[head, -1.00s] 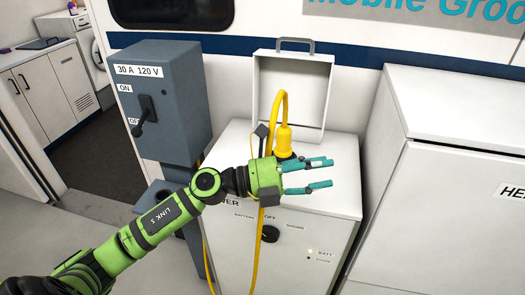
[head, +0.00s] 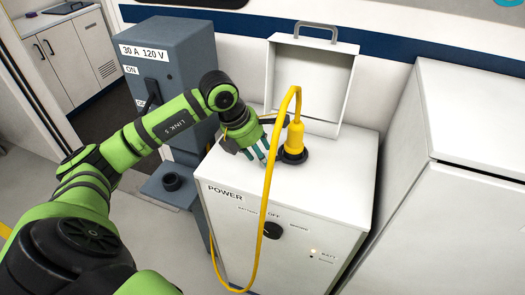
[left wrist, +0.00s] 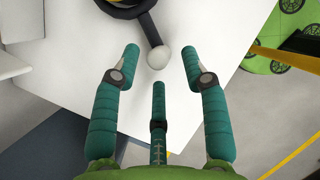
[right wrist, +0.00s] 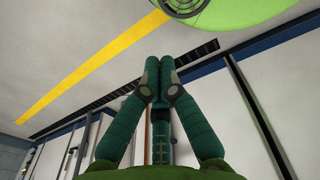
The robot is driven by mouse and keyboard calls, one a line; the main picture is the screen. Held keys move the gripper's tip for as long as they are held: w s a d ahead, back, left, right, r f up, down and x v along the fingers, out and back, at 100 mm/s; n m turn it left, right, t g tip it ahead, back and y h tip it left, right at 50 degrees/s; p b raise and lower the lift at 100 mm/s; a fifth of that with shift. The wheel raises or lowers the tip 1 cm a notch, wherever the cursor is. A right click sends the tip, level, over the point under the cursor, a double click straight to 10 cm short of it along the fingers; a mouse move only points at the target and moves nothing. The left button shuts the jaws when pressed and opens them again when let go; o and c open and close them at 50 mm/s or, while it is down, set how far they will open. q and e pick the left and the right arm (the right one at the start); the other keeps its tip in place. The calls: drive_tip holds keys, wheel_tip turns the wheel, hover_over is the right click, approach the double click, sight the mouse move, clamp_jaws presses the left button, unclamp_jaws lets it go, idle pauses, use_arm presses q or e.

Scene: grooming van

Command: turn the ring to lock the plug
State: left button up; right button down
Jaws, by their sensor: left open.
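The yellow plug (head: 296,137) stands upright in the black ring (head: 293,156) on top of the white power cabinet (head: 335,157). Its yellow cable arches up and hangs down the cabinet's front. My left gripper (head: 257,157) is open, pointing down just left of the ring. In the left wrist view, part of the ring (left wrist: 122,5) shows at the top edge. A black lever ending in a pale round knob (left wrist: 158,57) reaches from it between my spread fingers, apparently without contact. My right gripper (right wrist: 158,65) is shut and empty, away from the cabinet.
A raised white lid (head: 315,75) with a grey handle stands behind the plug. A grey switch box (head: 170,65) is at the left and a tall white cabinet (head: 440,150) at the right. A dark knob (head: 271,230) is on the cabinet's front.

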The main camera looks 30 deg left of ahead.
use_arm(q)
drive_tip(key=shift+x, duration=1.1)
clamp_jaws()
drive_tip(key=shift+w, duration=0.1)
